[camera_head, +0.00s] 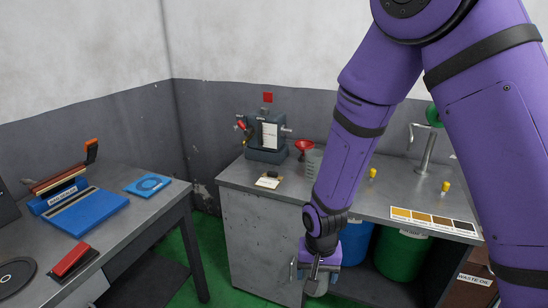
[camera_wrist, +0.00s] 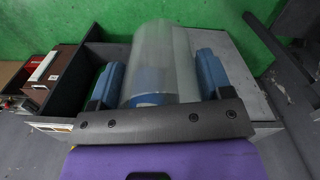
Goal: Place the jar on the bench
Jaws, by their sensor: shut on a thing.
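My gripper (camera_head: 318,268) hangs low in front of the metal bench in the head view, below the level of its top. It is shut on a clear, see-through jar (camera_wrist: 158,50). In the wrist view the jar lies between the two blue-grey fingers of my gripper (camera_wrist: 160,78), with a blue patch showing at its near end. In the head view only a small part of the jar (camera_head: 316,288) shows beneath the fingers. The metal bench (camera_head: 240,176) has free top surface at its front left.
On the bench stand a hydraulic fixture (camera_head: 266,138), a red funnel (camera_head: 304,146), a grey measuring cup (camera_head: 313,163), a tap (camera_head: 428,150) and a colour strip (camera_head: 432,220). A blue bin (camera_head: 355,242) and green bin (camera_head: 400,256) stand underneath. Another table (camera_head: 120,215) is at left.

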